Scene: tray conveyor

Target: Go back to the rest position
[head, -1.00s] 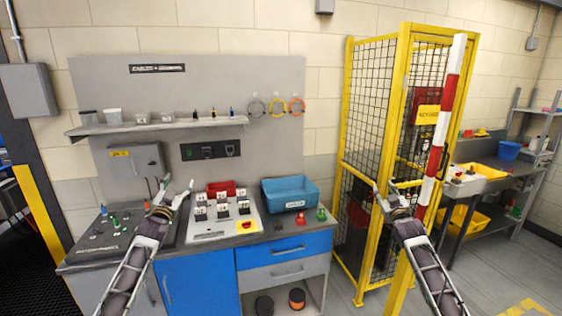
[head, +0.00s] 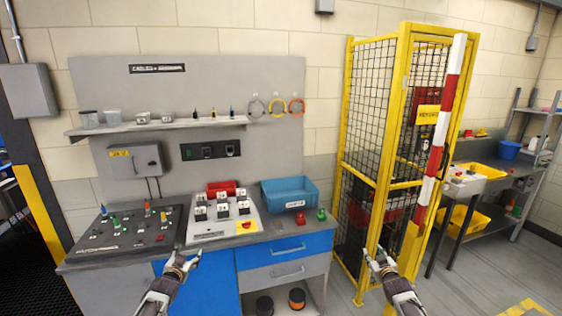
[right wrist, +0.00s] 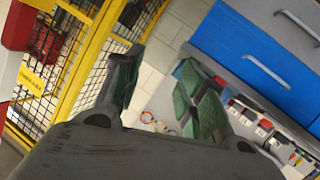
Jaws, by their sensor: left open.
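My left gripper (head: 183,258) is open and empty in the head view. My right gripper (head: 374,253) is in front of the yellow cage's lower part in the head view. In the right wrist view its two fingers (right wrist: 160,92) stand apart with nothing between them. Both grippers are clear of the bench top.
A bench (head: 110,256) holds a dark board (head: 128,235), a grey-white tray with several blocks (head: 202,238) and a blue bin (head: 289,190). A yellow mesh cage (head: 352,130) with a red-white post (head: 436,150) stands to the right. Floor shows between bench and cage.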

